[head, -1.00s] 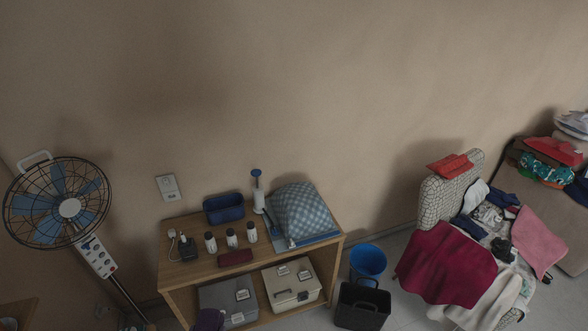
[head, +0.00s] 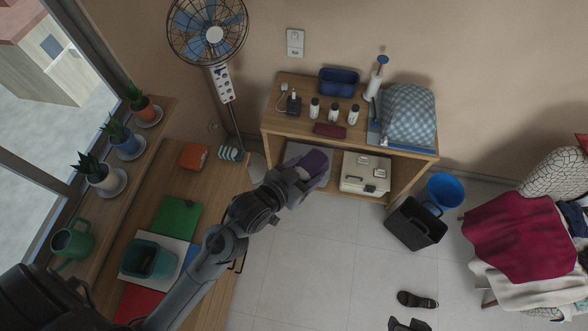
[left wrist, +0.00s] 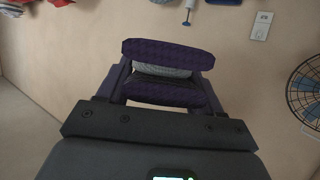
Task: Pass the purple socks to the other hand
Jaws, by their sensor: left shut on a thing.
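The wooden shelf unit (head: 268,138) stands behind the socks, with bottles and a grey-blue checked cushion (head: 408,113) on top. A blue bucket (head: 443,190), a black bin (head: 414,223) and a laundry-covered chair are to the right. Tiled floor between is mostly clear.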

